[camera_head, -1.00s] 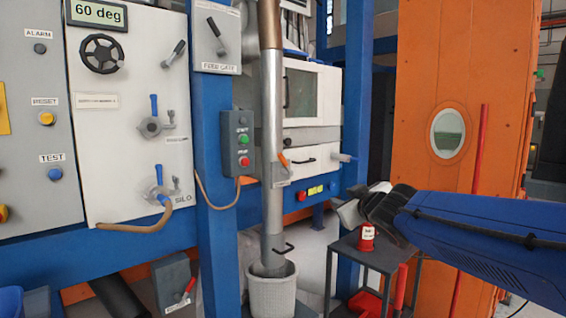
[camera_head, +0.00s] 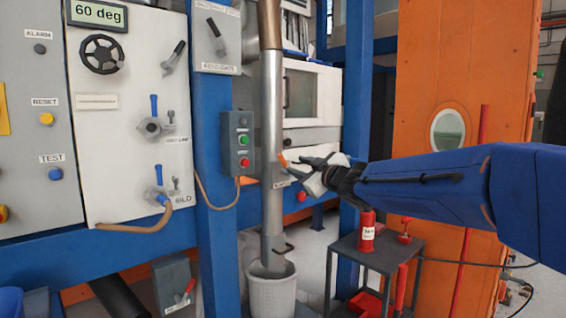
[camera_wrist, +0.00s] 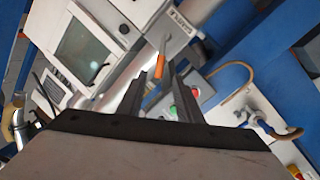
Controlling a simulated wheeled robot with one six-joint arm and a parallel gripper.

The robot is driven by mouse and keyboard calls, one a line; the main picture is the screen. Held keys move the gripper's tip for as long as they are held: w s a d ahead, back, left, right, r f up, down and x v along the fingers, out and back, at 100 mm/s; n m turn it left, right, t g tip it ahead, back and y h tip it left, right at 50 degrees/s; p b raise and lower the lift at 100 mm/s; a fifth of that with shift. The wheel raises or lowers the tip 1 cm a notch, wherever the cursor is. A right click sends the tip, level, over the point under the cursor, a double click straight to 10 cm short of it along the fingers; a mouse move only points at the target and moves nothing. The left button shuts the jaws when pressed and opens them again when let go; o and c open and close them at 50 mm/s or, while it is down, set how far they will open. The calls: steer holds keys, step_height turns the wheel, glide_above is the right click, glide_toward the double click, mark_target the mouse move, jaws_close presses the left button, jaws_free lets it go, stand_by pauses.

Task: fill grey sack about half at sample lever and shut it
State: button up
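The sample lever (camera_head: 283,160) is a small orange handle on the silver down pipe (camera_head: 273,125). It also shows in the wrist view as an orange handle (camera_wrist: 154,88) below a grey plate marked SAMPLE. My gripper (camera_head: 304,166) is just right of the lever in the head view. In the wrist view its two dark fingers (camera_wrist: 158,75) are apart, with the lever showing between them; contact cannot be told. The light grey sack (camera_head: 271,298) stands under the pipe's lower end, its mouth around the pipe. Its fill level is hidden.
A control box (camera_head: 238,155) with green and red buttons hangs left of the pipe. A dark cart (camera_head: 385,258) with a red bottle (camera_head: 367,232) stands right of it, below my arm. A blue post (camera_head: 214,170) stands left of the pipe.

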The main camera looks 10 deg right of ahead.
mark_target(284, 161)
steer(key=x, duration=1)
steer(key=shift+w+a+f, duration=0.1)
steer(key=shift+w, duration=0.2)
jaws_close()
